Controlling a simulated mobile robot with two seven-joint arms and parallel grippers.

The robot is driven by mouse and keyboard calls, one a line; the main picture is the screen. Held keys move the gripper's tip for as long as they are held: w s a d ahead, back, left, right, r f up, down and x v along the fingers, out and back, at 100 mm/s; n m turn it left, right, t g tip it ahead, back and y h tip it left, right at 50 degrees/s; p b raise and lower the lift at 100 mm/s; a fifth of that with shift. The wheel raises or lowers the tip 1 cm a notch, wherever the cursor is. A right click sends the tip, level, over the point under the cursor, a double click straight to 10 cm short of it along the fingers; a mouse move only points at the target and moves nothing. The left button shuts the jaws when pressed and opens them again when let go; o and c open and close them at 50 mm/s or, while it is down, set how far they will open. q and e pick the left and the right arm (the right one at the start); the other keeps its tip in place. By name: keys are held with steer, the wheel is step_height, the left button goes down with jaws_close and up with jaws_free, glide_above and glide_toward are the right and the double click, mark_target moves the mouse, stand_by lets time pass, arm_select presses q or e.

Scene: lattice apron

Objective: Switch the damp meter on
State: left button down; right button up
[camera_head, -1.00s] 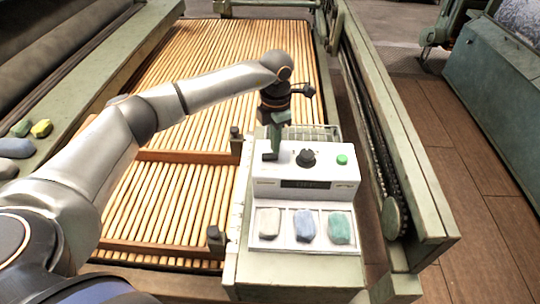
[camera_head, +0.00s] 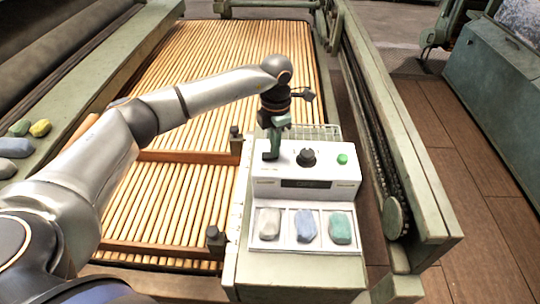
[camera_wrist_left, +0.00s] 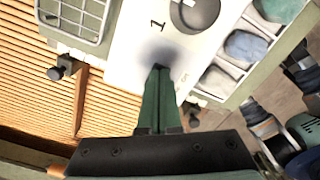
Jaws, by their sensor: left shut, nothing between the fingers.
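The damp meter (camera_head: 322,180) is a white box with a black knob (camera_head: 306,157), a green button (camera_head: 342,159) and a dark display (camera_head: 306,184) on its front. The display shows no figures that I can read. My left gripper (camera_head: 270,156) is shut and empty, its tips pointing down at the meter's top, left of the knob. In the left wrist view the closed green fingers (camera_wrist_left: 158,72) end at the white top, by a dark blurred patch; the knob (camera_wrist_left: 194,12) and a printed "1" show beyond. The fingers hide whatever lies under the tips. My right gripper is not in view.
A tray (camera_head: 302,250) with a whitish, a blue and a teal lump sits before the meter. A wire basket (camera_head: 314,132) lies behind it. Slatted lattice (camera_head: 190,195) spreads to the left; a green rail with a chain (camera_head: 390,160) runs along the right.

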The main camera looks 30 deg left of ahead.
arm_select(q)
steer(key=shift+f, duration=0.25)
steer(key=shift+r+p, duration=2.55)
steer(key=shift+r, duration=1.05)
